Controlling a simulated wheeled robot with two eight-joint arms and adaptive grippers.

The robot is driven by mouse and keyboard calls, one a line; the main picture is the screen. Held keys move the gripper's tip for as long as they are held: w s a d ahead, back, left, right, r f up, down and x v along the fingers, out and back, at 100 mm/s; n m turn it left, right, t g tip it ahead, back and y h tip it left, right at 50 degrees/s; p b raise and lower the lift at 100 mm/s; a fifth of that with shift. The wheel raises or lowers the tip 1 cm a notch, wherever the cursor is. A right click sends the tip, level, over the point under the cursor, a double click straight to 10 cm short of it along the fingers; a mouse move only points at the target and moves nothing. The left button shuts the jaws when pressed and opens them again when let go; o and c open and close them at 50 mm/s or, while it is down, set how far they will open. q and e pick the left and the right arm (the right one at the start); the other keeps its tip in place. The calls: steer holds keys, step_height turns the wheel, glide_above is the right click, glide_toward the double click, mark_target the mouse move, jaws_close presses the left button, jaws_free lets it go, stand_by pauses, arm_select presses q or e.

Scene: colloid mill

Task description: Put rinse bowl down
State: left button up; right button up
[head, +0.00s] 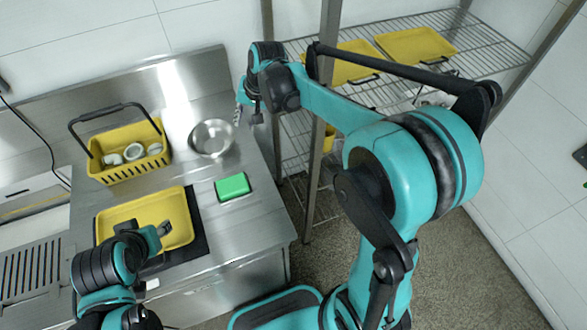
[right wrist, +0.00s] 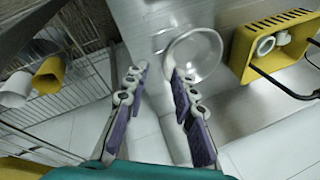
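The rinse bowl (head: 211,138) is a round shiny metal bowl. It stands upright on the steel worktop (head: 240,222), right of the yellow basket, and looks empty. My right gripper (head: 244,108) is just right of the bowl, by the worktop's right edge. In the right wrist view its two purple-padded fingers (right wrist: 156,72) are apart with nothing between them. The right-hand fingertip overlaps the near rim of the bowl (right wrist: 198,54); I cannot tell whether they touch. My left gripper (head: 160,232) is over the yellow tray (head: 118,215); its finger opening is unclear.
A yellow basket (head: 128,158) with a black handle holds several white round parts. A green block (head: 232,187) lies in front of the bowl. A wire shelf (head: 480,52) with yellow trays stands right, its metal post (head: 322,120) close to my right arm.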

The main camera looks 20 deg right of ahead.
steer(key=s+d+n+t+h, duration=0.1)
steer(key=s+d+n+t, duration=0.1)
steer(key=s, duration=1)
steer(key=s+d+n+t+h, duration=0.1)
steer(key=s+d+n+t, duration=0.1)
steer(key=s, duration=0.9)
steer(key=shift+s+d+n+h, duration=0.35)
steer(key=shift+d+n, duration=0.35)
steer(key=shift+d, duration=0.45)
